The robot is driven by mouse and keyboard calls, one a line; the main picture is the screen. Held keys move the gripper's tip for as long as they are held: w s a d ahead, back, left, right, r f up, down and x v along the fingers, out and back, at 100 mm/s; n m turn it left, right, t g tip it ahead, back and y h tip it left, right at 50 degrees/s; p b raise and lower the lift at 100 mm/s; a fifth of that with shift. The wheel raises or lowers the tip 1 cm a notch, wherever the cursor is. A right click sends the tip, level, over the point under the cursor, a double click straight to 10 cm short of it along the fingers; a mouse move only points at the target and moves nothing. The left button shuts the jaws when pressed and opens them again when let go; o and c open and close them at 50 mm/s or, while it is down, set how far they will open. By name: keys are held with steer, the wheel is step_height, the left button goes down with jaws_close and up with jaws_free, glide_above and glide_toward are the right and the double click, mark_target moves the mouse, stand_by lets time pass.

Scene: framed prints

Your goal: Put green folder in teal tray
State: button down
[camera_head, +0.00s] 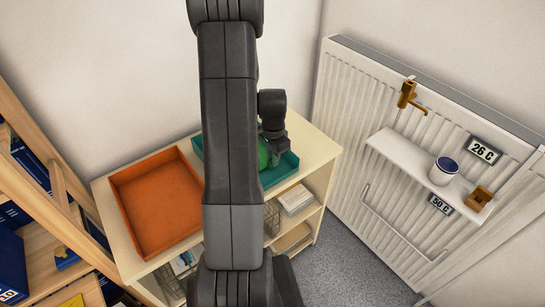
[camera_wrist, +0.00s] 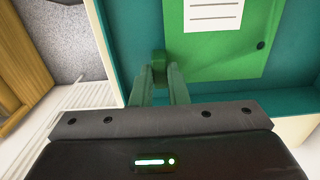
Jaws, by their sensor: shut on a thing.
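The green folder (camera_wrist: 228,47) fills the upper right of the wrist view, with a white label on its face and a dark dot near its edge. My gripper (camera_wrist: 160,68) is shut on a green tab at the folder's near edge. The folder is over or inside the teal tray (camera_wrist: 140,50), whose walls show around it; I cannot tell whether it touches the tray floor. In the head view the teal tray (camera_head: 288,166) sits on the right part of the shelf top. There my gripper (camera_head: 270,158) and the folder (camera_head: 263,153) are partly hidden by my arm.
An orange tray (camera_head: 155,198) stands left of the teal tray on the wooden shelf unit. A radiator (camera_head: 345,95) with a small white shelf, a cup (camera_head: 443,171) and a brass tap (camera_head: 408,96) is at the right. A wooden rack with blue binders (camera_head: 10,265) is at the left.

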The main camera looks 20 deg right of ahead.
steer(key=shift+f, duration=0.25)
steer(key=shift+f, duration=0.2)
steer(key=c, duration=1.4)
jaws_free()
steer(key=shift+c, duration=0.2)
steer(key=shift+r, duration=0.15)
step_height(320, 180, up, 12)
steer(key=shift+b, duration=0.3)
